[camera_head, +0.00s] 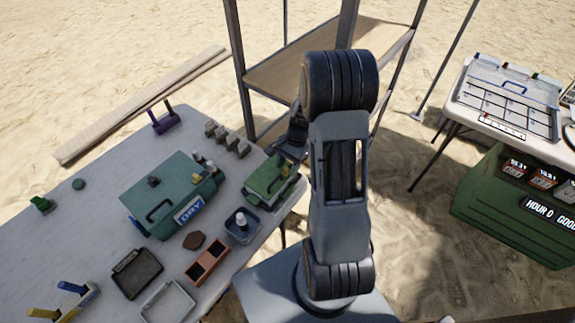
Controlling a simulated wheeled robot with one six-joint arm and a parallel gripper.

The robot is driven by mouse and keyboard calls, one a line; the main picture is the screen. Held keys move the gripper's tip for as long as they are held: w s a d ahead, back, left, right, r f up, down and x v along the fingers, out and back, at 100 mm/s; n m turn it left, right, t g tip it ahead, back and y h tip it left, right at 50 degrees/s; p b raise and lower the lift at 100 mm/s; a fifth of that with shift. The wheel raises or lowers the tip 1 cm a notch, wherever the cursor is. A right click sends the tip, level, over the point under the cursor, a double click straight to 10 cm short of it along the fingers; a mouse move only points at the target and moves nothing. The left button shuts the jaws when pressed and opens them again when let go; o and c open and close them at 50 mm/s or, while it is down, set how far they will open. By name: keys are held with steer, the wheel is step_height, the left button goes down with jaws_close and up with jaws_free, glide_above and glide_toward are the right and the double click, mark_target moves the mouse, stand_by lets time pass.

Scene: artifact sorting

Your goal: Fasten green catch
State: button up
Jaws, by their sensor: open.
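A small green case (262,188) with a dark handle on its lid sits at the right edge of the grey table. Its lid looks down, and a small yellow part shows near its right end. I cannot make out a green catch on it. My gripper (286,155) is over the far right end of this case and is open. My arm hides part of that end, and I cannot tell whether the fingers touch the case. A larger teal box (147,195) with a handle and a blue-white label stands to the left.
A metal shelf (270,80) rises behind my arm.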

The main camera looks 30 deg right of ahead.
jaws_close()
stand_by(0.4)
